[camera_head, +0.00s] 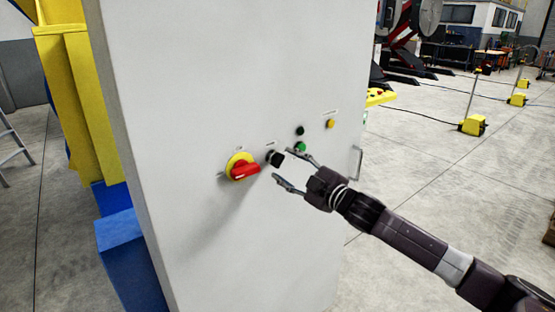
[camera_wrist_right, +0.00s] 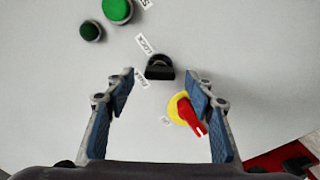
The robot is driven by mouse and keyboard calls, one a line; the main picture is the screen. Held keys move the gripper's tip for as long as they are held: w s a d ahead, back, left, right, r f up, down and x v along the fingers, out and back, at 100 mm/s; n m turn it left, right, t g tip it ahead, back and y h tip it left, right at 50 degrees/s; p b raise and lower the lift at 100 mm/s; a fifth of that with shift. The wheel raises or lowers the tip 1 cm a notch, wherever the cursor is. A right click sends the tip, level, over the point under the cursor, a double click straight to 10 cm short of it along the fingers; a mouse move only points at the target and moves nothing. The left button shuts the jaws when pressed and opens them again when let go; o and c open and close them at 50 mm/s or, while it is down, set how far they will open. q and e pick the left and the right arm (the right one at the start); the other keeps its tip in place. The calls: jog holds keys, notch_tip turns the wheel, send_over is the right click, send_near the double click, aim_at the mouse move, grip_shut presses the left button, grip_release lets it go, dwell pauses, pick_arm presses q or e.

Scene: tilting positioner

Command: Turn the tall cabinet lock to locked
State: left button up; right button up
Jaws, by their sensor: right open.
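The tall cabinet (camera_head: 215,80) is a light grey, upright box. Its lock is a small black knob (camera_head: 274,157) on the front face, between a red rotary handle on a yellow disc and the buttons. In the right wrist view the lock (camera_wrist_right: 159,68) shows whole, beside small white labels, ahead of my fingers and between their lines. My right gripper (camera_head: 283,165) is open and empty, with its fingertips close to the lock. I cannot tell whether they touch the face. My left gripper is not in view.
The red handle (camera_head: 243,170) sits close to the lock; in the wrist view it (camera_wrist_right: 188,112) is near my right-hand finger. A green button (camera_head: 300,147), a dark button (camera_head: 300,131) and a yellow button (camera_head: 330,124) are nearby. A door handle (camera_head: 357,163) sticks out at the cabinet's right edge.

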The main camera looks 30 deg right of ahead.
aim_at(278, 161)
jog(key=shift+w+a+r, duration=0.1)
jog(key=shift+w+r, duration=0.05)
jog(key=shift+w, duration=0.75)
jog(key=shift+w+p, duration=0.5)
jog(key=shift+w, duration=0.2)
jog(key=shift+w+a, duration=0.1)
jog(key=shift+w, duration=0.35)
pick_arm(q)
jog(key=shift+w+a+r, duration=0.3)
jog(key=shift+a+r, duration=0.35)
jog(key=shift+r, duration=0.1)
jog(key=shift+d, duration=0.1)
pick_arm(e)
jog(key=shift+c, duration=0.2)
jog(key=shift+f, duration=0.2)
jog(key=c, duration=1.1)
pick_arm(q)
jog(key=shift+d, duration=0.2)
